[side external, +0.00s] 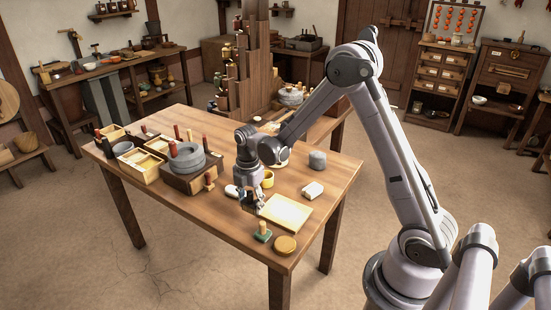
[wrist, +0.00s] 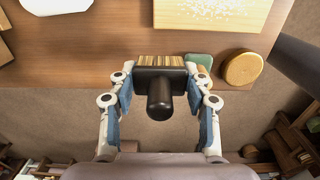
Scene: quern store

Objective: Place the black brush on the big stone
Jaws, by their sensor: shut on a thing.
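My gripper (side external: 251,205) is over the table's front edge, left of a pale board. In the wrist view its fingers (wrist: 161,97) are closed on both sides of the black brush (wrist: 160,92), which has a rounded handle and striped pale-and-dark bristles. In the side view the brush is mostly hidden by the gripper. A round grey quern stone (side external: 187,160) sits on a wooden base at the table's left. A smaller rounded grey stone (side external: 317,160) stands at the right back. I cannot tell for certain which is the big stone.
The pale board (side external: 286,212) holds white powder. A green-based item (side external: 263,232) and a round wooden lid (side external: 285,244) are at the front corner. Wooden trays (side external: 140,165) are at the left.

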